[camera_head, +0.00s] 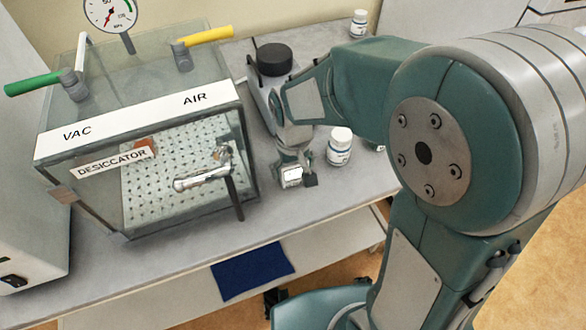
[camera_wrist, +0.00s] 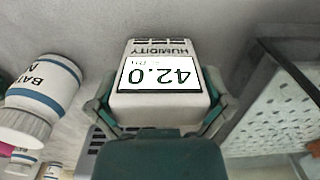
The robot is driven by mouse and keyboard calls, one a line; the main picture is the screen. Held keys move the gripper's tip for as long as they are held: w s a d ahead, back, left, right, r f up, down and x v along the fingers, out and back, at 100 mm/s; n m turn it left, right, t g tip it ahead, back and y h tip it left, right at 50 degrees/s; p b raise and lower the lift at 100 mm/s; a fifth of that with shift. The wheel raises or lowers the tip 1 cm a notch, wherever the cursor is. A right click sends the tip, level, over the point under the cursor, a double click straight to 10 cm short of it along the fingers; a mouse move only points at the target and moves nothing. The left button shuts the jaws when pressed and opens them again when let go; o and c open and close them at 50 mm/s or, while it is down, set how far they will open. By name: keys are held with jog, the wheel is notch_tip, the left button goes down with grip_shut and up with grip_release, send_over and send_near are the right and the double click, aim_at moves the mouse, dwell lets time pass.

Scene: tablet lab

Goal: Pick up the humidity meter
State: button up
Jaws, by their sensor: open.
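The humidity meter (camera_wrist: 160,102) is a small white box with a display reading 42.0, upside down in the wrist view. It stands on the grey bench, and its small white display face (camera_head: 291,177) shows below my gripper in the head view. My gripper (camera_wrist: 162,112) is open, with one green-and-grey finger on each side of the meter. Whether the fingers touch its sides I cannot tell. In the head view my gripper (camera_head: 296,168) is at the meter near the front of the bench, and partly hides it.
A glass desiccator (camera_head: 140,120) with a metal door handle stands just left of the meter; it also shows in the wrist view (camera_wrist: 262,100). A white bottle (camera_head: 339,147) stands close on the right. A black-lidded device (camera_head: 273,60) is behind. The bench (camera_head: 330,190) is bare in front.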

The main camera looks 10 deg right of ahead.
jog(key=shift+a, duration=0.35)
jog(key=c, duration=0.7)
jog(key=shift+c, duration=0.3)
